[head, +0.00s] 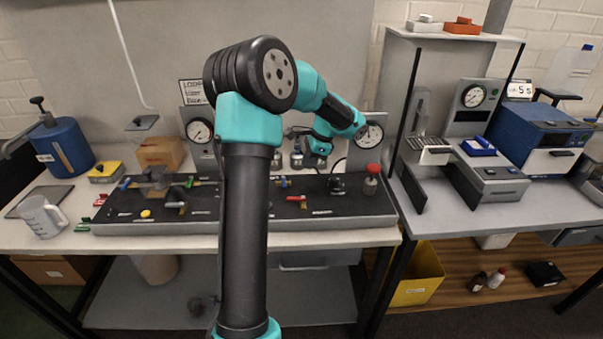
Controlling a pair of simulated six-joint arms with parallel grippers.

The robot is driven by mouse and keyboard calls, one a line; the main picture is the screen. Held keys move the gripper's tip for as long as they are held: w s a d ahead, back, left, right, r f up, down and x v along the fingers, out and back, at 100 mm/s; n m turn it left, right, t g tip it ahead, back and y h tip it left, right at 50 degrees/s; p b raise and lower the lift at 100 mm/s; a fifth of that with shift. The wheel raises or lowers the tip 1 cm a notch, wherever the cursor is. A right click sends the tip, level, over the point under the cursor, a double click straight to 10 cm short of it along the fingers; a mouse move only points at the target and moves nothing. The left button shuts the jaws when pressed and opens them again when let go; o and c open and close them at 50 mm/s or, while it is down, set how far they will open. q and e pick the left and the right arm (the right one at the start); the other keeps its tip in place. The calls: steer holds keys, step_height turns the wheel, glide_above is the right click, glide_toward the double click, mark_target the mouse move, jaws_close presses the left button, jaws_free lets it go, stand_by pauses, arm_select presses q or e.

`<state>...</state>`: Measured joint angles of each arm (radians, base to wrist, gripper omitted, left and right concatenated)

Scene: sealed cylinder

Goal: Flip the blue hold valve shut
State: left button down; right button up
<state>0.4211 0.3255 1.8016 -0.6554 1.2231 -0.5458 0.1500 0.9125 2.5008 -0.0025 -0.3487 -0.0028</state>
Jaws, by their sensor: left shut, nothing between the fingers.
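A small blue handle (125,184) shows at the left end of the black-topped tray (160,229). Another small blue part (284,183) sits near the tray's middle, just right of my arm. I cannot tell which one is the hold valve, or its lever position. My left gripper (314,153) is beyond my raised forearm, above the back of the tray, near two small metal weights. It is shut and empty, apart from both blue parts. My arm hides part of the tray's middle. My right gripper is not in view.
Two gauges (199,131) (371,134) stand behind the tray. A red-handled part (303,198) and a red-topped bottle (371,179) are on its right. A clear jug (42,217) and a blue tank (63,148) stand left. A shelf unit (455,35) bounds the right.

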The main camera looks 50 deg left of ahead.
arm_select(q)
steer(key=shift+v, duration=2.2)
